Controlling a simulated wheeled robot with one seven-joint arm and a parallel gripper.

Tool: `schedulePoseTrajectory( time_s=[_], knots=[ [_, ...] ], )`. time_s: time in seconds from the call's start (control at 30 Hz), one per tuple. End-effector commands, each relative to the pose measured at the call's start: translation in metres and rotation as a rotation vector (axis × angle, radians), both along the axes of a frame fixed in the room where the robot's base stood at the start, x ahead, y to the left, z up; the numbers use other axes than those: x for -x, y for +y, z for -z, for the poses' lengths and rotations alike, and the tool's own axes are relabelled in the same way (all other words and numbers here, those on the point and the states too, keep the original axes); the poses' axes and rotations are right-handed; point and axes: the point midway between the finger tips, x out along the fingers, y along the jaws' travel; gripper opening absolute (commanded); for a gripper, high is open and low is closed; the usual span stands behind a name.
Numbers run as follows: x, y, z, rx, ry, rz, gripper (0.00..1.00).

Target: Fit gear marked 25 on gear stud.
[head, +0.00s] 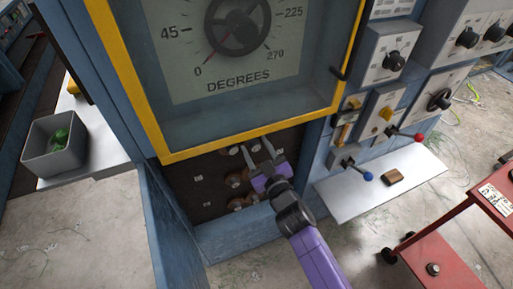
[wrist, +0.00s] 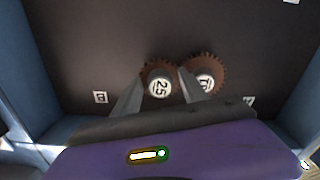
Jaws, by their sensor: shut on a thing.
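The gear marked 25 (wrist: 160,86) is a rusty brown toothed wheel with a pale hub, seen in the wrist view. My gripper (wrist: 161,76) has one finger on each side of it and is shut on it. A second rusty gear (wrist: 207,72) with a pale marked hub is just to its right, with the rims touching or nearly so. In the head view my gripper (head: 259,147) reaches into the open cabinet below the dial. The stud behind gear 25 is hidden, and I cannot tell whether the gear is on it.
The yellow-framed dial window (head: 238,85) hangs just above my gripper. Blue cabinet walls flank the opening. A grey bin (head: 53,149) is left; a metal shelf (head: 380,185) and red cart (head: 445,240) are right.

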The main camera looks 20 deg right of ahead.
Motion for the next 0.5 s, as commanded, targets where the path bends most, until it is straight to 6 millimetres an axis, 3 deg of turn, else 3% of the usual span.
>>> schedulePoseTrajectory(
  time_s=[0.5],
  knots=[
    [-0.012, 0.000, -0.001, 0.000, -0.001, 0.000, 0.05]
  ],
)
